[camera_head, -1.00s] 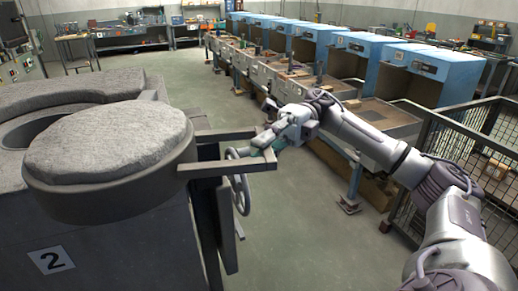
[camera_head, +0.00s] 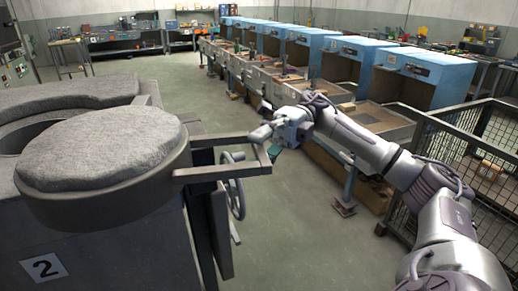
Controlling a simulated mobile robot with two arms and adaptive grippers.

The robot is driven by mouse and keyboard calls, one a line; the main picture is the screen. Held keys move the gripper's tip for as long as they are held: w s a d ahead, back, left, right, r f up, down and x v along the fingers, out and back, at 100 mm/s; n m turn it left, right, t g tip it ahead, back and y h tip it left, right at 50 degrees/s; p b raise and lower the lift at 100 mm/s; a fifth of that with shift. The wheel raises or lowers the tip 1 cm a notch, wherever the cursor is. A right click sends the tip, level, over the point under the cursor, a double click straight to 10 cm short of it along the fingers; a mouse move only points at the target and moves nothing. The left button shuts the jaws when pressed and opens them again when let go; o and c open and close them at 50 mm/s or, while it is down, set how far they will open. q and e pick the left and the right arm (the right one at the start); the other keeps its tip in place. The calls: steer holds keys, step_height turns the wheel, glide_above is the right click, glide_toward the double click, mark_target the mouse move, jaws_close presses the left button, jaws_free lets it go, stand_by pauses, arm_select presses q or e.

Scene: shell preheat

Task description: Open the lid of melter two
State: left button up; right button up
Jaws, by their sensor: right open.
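Melter two (camera_head: 110,255) stands at the left, with a "2" label (camera_head: 44,267) on its front. Its round lid (camera_head: 100,150) has a rough grey top in a dark metal rim. A dark hollow (camera_head: 14,136) shows to the left of the lid, so the lid appears swung partly to the right of it. A rectangular handle frame (camera_head: 222,172) sticks out from the lid's right side. My right gripper (camera_head: 262,134) is open at the frame's outer end; I cannot tell if it touches. My left gripper is not in view.
A handwheel (camera_head: 236,190) sits below the handle frame. A wire mesh cage (camera_head: 470,150) stands at the right, near my right arm. A row of blue-hooded benches (camera_head: 432,78) runs along the back right. The floor (camera_head: 290,240) in the middle is clear.

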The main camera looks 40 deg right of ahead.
steer(key=v, duration=0.6)
steer(key=shift+d, duration=0.3)
steer(key=shift+w, duration=0.15)
